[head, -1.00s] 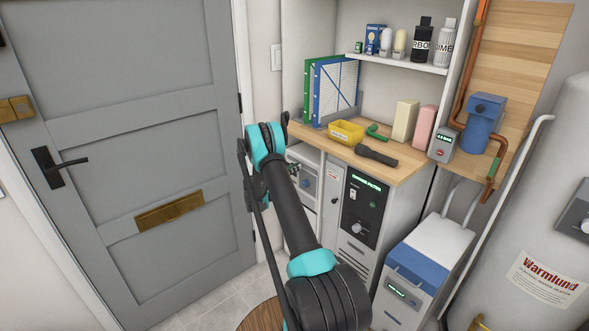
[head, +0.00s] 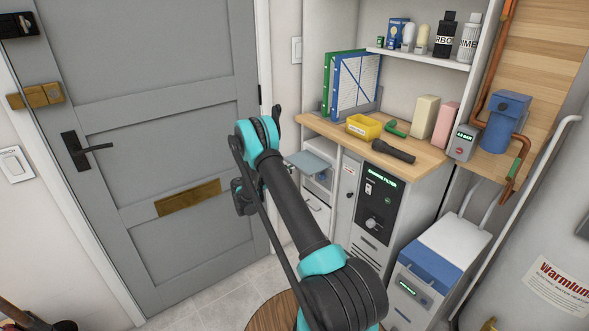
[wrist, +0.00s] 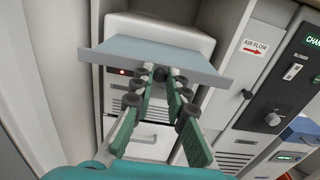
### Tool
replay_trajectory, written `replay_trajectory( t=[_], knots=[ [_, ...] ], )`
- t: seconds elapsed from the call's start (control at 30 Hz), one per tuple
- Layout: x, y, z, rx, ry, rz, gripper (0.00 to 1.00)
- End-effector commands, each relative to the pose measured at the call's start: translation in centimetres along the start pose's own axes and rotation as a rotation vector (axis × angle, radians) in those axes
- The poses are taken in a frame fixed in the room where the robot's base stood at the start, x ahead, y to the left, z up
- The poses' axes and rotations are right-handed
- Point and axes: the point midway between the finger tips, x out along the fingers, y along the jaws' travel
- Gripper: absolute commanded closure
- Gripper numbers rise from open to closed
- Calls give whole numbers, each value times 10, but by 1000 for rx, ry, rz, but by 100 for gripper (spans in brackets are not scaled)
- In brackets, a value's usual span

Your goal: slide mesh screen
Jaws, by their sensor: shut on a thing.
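My gripper (wrist: 168,74) is shut on a thin, flat grey-blue panel (wrist: 160,55), gripping its near edge. I take this panel to be the mesh screen; no mesh pattern can be made out. In the wrist view it lies across the front of a white appliance (wrist: 135,104) with a small red light. In the head view the panel (head: 307,163) juts out in front of the shelf compartment under the counter. Whether its far edge is still inside the appliance cannot be told.
Right of the white appliance is a cabinet with an "AIR FLOW" arrow label (wrist: 255,49) and a lit "CHANGE FILTER" panel (head: 378,198). Framed filters (head: 354,82), a yellow tray (head: 363,128) and a flashlight (head: 393,150) are on the counter. A grey door (head: 165,125) stands at left.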

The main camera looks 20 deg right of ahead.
Motion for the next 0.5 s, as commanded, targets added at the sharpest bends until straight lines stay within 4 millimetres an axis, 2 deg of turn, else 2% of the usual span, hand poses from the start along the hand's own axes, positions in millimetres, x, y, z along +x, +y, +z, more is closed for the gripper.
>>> replay_trajectory(
  t=[0.2,0.23,0.3,0.4,0.5],
  knots=[
    [0,0,0,0,0,0,100],
    [0,0,0,0,0,0,85],
    [0,0,0,0,0,0,76],
    [0,0,0,0,0,0,65],
    [0,0,0,0,0,0,65]
  ],
)
